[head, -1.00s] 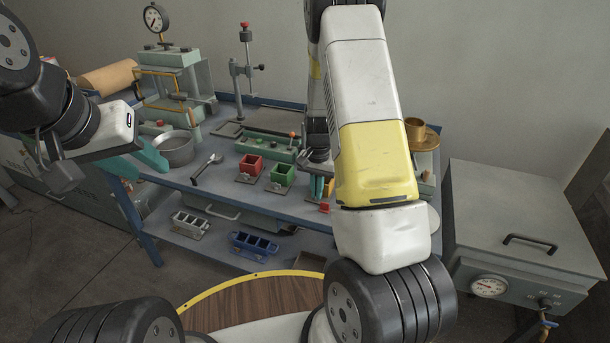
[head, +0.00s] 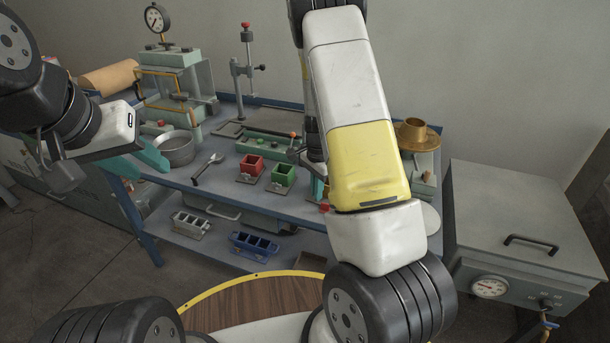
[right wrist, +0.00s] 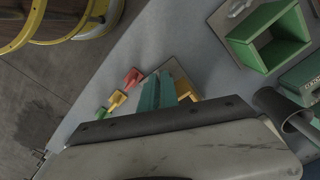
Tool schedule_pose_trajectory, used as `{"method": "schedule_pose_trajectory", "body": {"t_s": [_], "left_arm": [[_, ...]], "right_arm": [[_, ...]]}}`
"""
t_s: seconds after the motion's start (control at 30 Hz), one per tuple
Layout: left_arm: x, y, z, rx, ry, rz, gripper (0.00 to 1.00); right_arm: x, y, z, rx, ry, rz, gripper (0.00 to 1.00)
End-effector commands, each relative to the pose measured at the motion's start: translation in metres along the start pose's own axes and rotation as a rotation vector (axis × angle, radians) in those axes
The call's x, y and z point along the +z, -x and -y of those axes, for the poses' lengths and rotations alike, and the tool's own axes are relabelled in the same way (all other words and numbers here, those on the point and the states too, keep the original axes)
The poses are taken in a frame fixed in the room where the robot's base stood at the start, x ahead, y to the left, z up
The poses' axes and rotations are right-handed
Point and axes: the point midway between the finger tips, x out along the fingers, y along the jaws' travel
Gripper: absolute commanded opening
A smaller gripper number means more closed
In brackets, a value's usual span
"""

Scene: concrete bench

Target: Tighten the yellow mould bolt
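In the right wrist view, a yellow mould (right wrist: 186,88) shows only in part behind the teal fingers of my right gripper (right wrist: 163,90). The fingers are close beside it; contact and any gap between them are unclear. Its bolt is not clearly visible. Small red (right wrist: 133,77), yellow (right wrist: 117,99) and green (right wrist: 101,113) handled pieces lie in a row near the bench edge. In the head view, my right arm hides most of this area. My left gripper (head: 138,162) is open and empty at the bench's left.
The red mould (head: 251,167) and green mould (head: 283,177) stand on the blue-edged bench; the green one also shows in the right wrist view (right wrist: 268,40). A metal bowl (head: 175,148), a stand (head: 246,70) and a brass pan (head: 415,137) are around them. A grey box (head: 530,215) stands right.

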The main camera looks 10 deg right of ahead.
Motion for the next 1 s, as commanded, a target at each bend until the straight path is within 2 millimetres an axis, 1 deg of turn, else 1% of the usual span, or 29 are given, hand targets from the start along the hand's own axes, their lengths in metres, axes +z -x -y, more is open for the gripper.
{"method": "schedule_pose_trajectory", "body": {"t_s": [0.7, 0.73, 0.77, 1.0], "left_arm": [[0.0000, 0.0000, 0.0000, 0.000, 0.000, 0.000, 0.36], [0.0000, 0.0000, 0.0000, 0.000, 0.000, 0.000, 0.36], [0.0000, 0.0000, 0.0000, 0.000, 0.000, 0.000, 0.36], [0.0000, 0.0000, 0.0000, 0.000, 0.000, 0.000, 0.36]], "right_arm": [[-0.0004, 0.0004, 0.0002, -0.001, -0.006, -0.001, 0.00], [-0.0004, 0.0004, 0.0002, -0.001, -0.006, -0.001, 0.11], [-0.0004, 0.0004, 0.0002, -0.001, -0.006, -0.001, 0.14], [-0.0003, 0.0002, 0.0001, 0.000, -0.005, 0.000, 0.14]]}}
